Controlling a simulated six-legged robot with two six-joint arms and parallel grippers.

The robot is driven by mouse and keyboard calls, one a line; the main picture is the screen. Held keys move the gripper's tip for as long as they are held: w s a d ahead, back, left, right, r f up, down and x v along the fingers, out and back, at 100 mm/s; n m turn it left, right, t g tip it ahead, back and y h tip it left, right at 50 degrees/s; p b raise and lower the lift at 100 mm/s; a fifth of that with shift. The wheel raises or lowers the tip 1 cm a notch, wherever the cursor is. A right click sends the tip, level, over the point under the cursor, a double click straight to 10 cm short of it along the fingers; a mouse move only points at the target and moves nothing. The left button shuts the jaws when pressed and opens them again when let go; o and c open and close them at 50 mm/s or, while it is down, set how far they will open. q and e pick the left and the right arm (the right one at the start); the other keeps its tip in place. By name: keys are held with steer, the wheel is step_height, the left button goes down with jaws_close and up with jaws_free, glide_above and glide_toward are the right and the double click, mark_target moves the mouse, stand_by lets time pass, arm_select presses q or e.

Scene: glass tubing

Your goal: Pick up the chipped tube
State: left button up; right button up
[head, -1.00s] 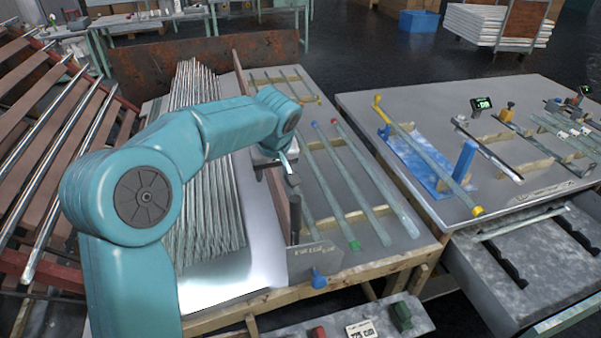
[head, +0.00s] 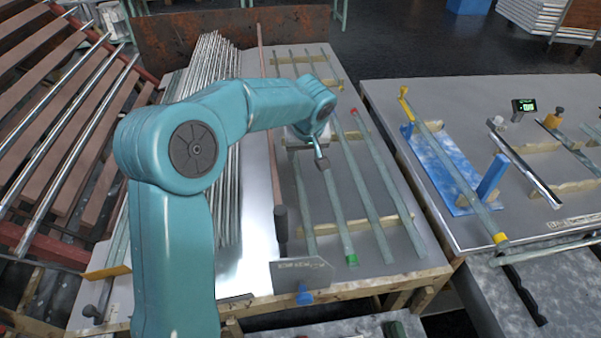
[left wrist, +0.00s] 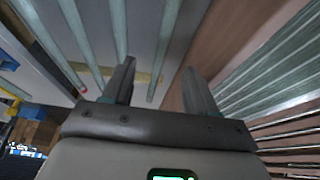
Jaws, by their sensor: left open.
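Several pale glass tubes lie side by side on the grey table, right of a brown divider (head: 275,150). One tube has a green near end (head: 352,260); another tube has a red far end (head: 354,112). I cannot tell which is chipped. My left gripper (head: 321,160) hangs over the left tubes, hiding parts of them. In the left wrist view my left gripper (left wrist: 160,78) is open and empty, with a tube (left wrist: 166,40) seen between its fingers and more tubes (left wrist: 118,22) to the left. The right gripper is not in view.
A dense bundle of thin rods (head: 215,70) lies left of the divider. A wooden strip (head: 345,222) runs under the tubes. A small sign plate (head: 302,273) stands at the front edge. To the right, a second table has a blue fixture (head: 440,170) holding a yellow-ended tube.

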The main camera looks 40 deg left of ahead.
arm_select(q)
glide_above(298, 173)
steer(key=s+d, duration=0.1)
steer(key=d, duration=0.2)
steer(key=f, duration=0.5)
steer(key=shift+a+f, duration=0.2)
steer(key=shift+a, duration=0.05)
steer(key=x, duration=0.6)
steer(key=shift+s+a, duration=0.25)
steer(key=shift+a, duration=0.05)
jaws_close()
